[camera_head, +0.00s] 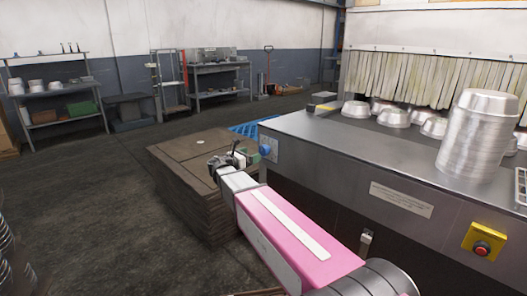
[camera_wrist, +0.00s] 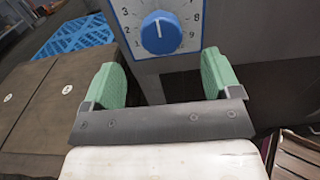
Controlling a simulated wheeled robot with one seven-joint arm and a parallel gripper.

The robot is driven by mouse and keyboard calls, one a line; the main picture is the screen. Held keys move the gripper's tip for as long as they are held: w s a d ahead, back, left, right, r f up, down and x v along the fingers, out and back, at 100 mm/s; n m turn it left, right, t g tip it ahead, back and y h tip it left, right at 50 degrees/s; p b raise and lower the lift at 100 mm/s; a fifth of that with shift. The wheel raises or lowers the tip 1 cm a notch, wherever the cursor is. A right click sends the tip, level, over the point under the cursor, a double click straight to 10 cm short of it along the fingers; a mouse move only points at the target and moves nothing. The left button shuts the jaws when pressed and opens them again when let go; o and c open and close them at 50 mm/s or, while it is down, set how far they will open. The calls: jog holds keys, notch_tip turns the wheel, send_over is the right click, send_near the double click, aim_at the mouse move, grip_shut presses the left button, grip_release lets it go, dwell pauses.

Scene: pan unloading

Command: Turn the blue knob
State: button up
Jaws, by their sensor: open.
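The blue knob (camera_wrist: 161,32) sits on a white dial plate (camera_wrist: 196,12) with numbers, on the front of the metal machine. Its white pointer line points up. In the head view the blue knob (camera_head: 265,150) shows at the machine's left end, just right of my gripper (camera_head: 236,157). In the wrist view my gripper (camera_wrist: 164,82) is open, with green fingers wide apart. The knob lies ahead of the gap between them, apart from both fingers. Nothing is held.
A brown stack of boards (camera_head: 185,165) stands left of and below my gripper. A blue pallet (camera_head: 245,129) lies behind it. The metal counter (camera_head: 345,150) carries stacked metal pans (camera_head: 472,140). A yellow box with a red button (camera_head: 483,241) is at right. Open floor is at left.

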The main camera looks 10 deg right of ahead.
aim_at(262, 150)
jog(key=x, duration=0.8)
jog(key=shift+w+d, duration=0.15)
jog(key=c, duration=0.9)
